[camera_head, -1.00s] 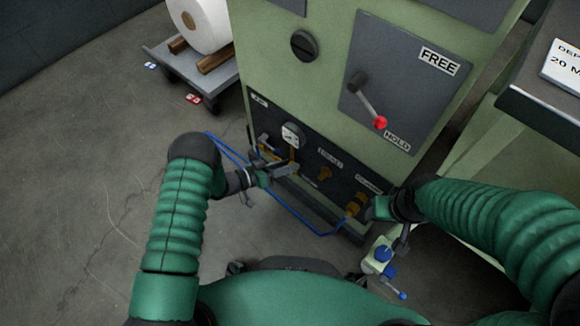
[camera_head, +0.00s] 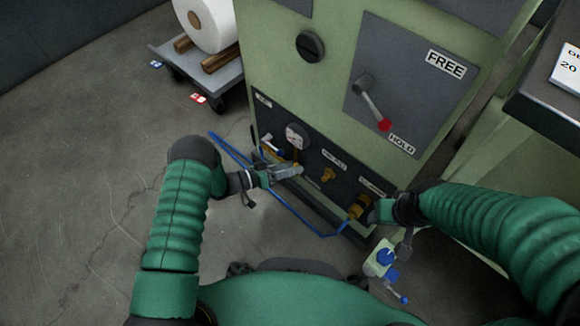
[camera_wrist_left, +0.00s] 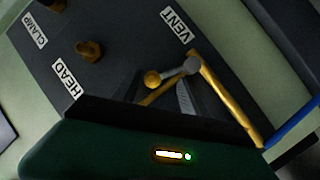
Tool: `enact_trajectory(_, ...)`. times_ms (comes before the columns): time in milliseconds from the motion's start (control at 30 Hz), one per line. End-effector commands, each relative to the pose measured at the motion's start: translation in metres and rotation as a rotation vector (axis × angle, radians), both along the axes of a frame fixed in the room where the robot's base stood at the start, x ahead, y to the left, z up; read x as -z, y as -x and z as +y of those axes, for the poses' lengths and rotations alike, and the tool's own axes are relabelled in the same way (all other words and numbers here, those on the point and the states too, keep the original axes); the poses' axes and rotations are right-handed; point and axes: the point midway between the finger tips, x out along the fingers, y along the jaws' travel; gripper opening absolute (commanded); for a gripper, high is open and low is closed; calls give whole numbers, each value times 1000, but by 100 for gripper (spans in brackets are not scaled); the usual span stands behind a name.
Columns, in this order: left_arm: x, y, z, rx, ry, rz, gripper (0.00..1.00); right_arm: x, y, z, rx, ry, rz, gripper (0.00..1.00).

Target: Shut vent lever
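The vent lever (camera_wrist_left: 172,72) shows in the left wrist view as a short grey arm with a brass ball end, below the VENT label (camera_wrist_left: 175,27). Its pivot meets a yellow pipe (camera_wrist_left: 225,97). A narrow grey finger of my left gripper shows just below the lever; I cannot tell whether they touch. In the head view my left gripper (camera_head: 289,171) is at the dark lower panel (camera_head: 322,172), below the gauge (camera_head: 296,137), and partly hides the fittings there. My right gripper (camera_head: 372,211) is beside the brass fitting (camera_head: 358,207) at the panel's right end, its fingers mostly hidden.
A blue hose (camera_head: 290,208) loops from the panel's left side to the brass fitting. A red-knobbed lever (camera_head: 375,105) points toward HOLD above. A cart with a white roll (camera_head: 208,22) stands at the back left. A blue-knobbed device (camera_head: 383,259) is below my right arm.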

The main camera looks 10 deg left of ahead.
Motion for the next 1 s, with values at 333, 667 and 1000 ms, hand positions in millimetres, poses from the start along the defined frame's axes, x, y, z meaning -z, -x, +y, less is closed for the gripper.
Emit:
enact_trajectory(333,-11,7,17,-5,1,-5,51,-15,0,0,0,0,0,56)
enact_trajectory(667,-30,55,96,-6,2,-2,51,-60,0,0,0,0,0,56)
enact_trajectory(1000,-34,83,142,-1,1,-2,51,-75,0,0,0,0,0,56)
